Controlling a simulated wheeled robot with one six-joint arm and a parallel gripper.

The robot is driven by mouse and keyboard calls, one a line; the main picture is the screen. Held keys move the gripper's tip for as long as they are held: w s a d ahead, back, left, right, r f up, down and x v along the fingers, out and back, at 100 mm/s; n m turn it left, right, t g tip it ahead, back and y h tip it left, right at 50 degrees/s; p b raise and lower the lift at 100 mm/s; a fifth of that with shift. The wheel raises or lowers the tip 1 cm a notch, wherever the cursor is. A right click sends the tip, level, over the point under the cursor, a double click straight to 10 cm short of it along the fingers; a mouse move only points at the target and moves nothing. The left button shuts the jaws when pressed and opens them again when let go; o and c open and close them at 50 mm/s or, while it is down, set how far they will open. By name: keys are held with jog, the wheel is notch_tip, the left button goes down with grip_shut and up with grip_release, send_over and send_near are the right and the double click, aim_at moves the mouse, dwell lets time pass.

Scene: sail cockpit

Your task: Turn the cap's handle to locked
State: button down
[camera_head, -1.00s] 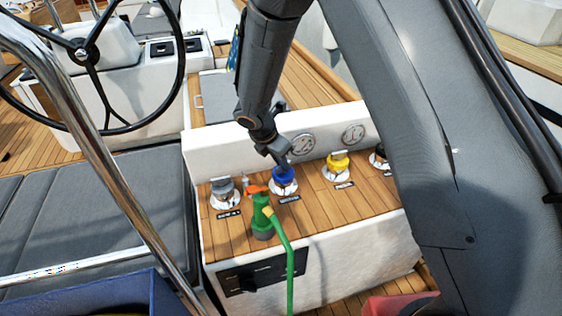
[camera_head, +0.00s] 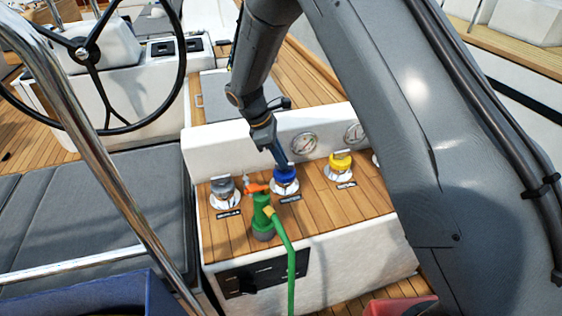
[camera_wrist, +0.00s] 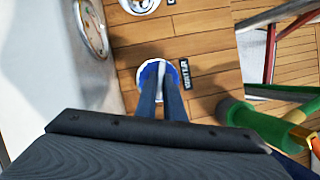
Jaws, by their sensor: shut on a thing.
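The blue cap (camera_head: 285,183) sits in a round pale fitting on the wooden deck panel, between a grey cap and a yellow cap. In the wrist view the blue cap (camera_wrist: 146,74) shows around my fingertips, with a label reading WATER (camera_wrist: 186,74) to its right. My gripper (camera_head: 283,164) comes down on the cap from above. In the wrist view its two fingers (camera_wrist: 162,84) are close together with a pale strip of the cap's handle (camera_wrist: 161,67) between them. Most of the handle is hidden by the fingers. I cannot read any lock marks.
The grey cap (camera_head: 223,188) is to the left and the yellow cap (camera_head: 340,164) to the right. A green hose nozzle (camera_head: 263,218) stands close in front, its hose (camera_head: 290,262) running down. Round gauges (camera_head: 304,143) are on the white wall behind. A steering wheel (camera_head: 92,55) is at left.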

jog(key=shift+m, duration=0.5)
jog(key=c, duration=1.8)
grip_release()
jog(key=shift+c, duration=0.2)
jog(key=shift+r, duration=0.1)
jog(key=b+v, duration=0.2)
jog(key=v, duration=0.5)
jog(key=shift+r, duration=0.3)
jog(key=shift+w+a, duration=0.15)
